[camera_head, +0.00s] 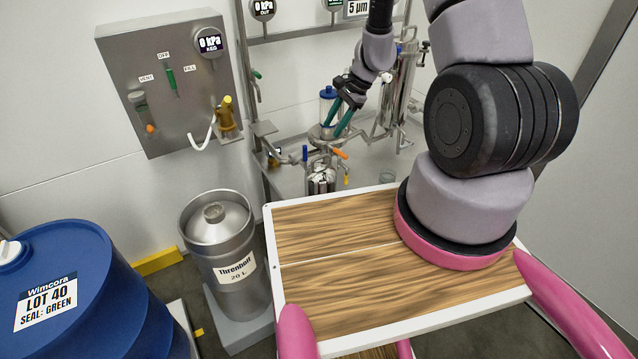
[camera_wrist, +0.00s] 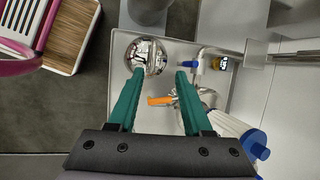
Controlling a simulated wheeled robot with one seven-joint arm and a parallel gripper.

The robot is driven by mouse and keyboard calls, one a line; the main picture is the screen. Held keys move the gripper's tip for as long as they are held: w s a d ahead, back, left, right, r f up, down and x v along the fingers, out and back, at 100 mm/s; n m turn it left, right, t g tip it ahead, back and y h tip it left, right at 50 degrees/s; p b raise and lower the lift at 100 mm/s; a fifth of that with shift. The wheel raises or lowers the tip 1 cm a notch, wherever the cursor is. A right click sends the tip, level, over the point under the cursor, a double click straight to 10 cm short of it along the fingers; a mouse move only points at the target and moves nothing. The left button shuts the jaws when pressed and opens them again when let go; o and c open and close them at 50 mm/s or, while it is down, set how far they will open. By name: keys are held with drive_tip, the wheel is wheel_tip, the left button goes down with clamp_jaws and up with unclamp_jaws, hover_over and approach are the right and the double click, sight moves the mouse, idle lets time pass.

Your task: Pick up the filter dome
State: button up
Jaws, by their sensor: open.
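The filter dome, a shiny rounded metal cap, shows in the wrist view (camera_wrist: 147,52) on a pale tray, just past my fingertips and nearer the left finger. In the head view a shiny metal vessel (camera_head: 320,181) that appears to be this dome stands below my gripper, behind the wooden top. My gripper (camera_head: 335,130) reaches down above the steel fittings. In the wrist view its green fingers (camera_wrist: 160,74) are apart with nothing gripped between them. I cannot tell the exact height gap between the fingertips and the dome.
An orange handle (camera_wrist: 160,100) and a blue handle (camera_wrist: 190,64) sit close to the fingers. A clear filter housing with a blue cap (camera_head: 328,92) stands just behind my gripper. A steel keg (camera_head: 218,240) and blue drum (camera_head: 75,290) are at left. My wooden top is bare.

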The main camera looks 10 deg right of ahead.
sight(320, 157)
drive_tip(key=x, duration=0.4)
drive_tip(key=d+x, duration=0.1)
drive_tip(key=x, duration=0.2)
drive_tip(key=shift+s+f, duration=0.15)
drive_tip(key=shift+f, duration=0.15)
drive_tip(key=x, duration=0.5)
drive_tip(key=shift+s+f, duration=0.25)
drive_tip(key=shift+f, duration=0.05)
clamp_jaws()
drive_tip(key=shift+r, duration=0.1)
idle(0.6)
